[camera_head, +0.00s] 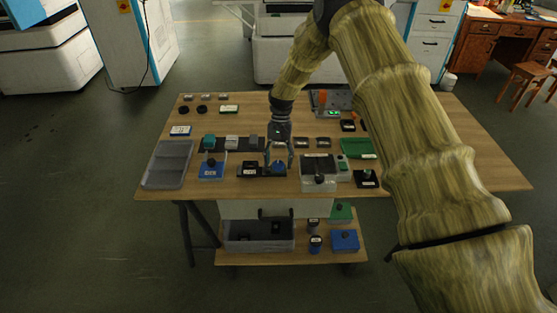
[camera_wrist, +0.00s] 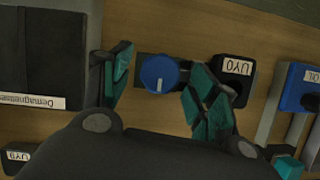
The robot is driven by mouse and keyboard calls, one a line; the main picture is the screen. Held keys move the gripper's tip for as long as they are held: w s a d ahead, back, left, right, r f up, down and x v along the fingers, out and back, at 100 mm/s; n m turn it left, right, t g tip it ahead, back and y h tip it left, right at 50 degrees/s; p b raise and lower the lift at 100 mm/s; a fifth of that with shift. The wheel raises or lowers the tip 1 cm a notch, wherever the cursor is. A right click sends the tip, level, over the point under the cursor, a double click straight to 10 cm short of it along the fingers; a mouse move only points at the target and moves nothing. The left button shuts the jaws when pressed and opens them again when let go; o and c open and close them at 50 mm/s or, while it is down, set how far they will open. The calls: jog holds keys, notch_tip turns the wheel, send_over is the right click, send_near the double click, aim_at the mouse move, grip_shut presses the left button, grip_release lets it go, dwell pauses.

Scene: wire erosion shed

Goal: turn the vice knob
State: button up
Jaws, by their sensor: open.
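A round blue knob (camera_wrist: 159,74) with a white pointer line sits on a dark base in the wrist view; I take it to be the vice knob. In the head view the blue knob (camera_head: 278,168) is near the front edge of the table, partly hidden by my gripper (camera_head: 279,158). In the wrist view my gripper (camera_wrist: 157,80) is open, with one teal-padded finger on each side of the knob. Gaps show between the knob and both fingers, and it is not gripped. The fingers' height relative to the knob is hard to judge.
A black block labelled UYO (camera_wrist: 237,75) stands close beside the right finger in the wrist view. A box labelled Demagnetiser (camera_wrist: 45,60) is left of the left finger. The wooden table (camera_head: 130,150) also bears a grey tray (camera_head: 168,165) and several small boxes.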

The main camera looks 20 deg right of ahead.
jog(key=v, duration=1.2)
jog(key=shift+s, duration=0.1)
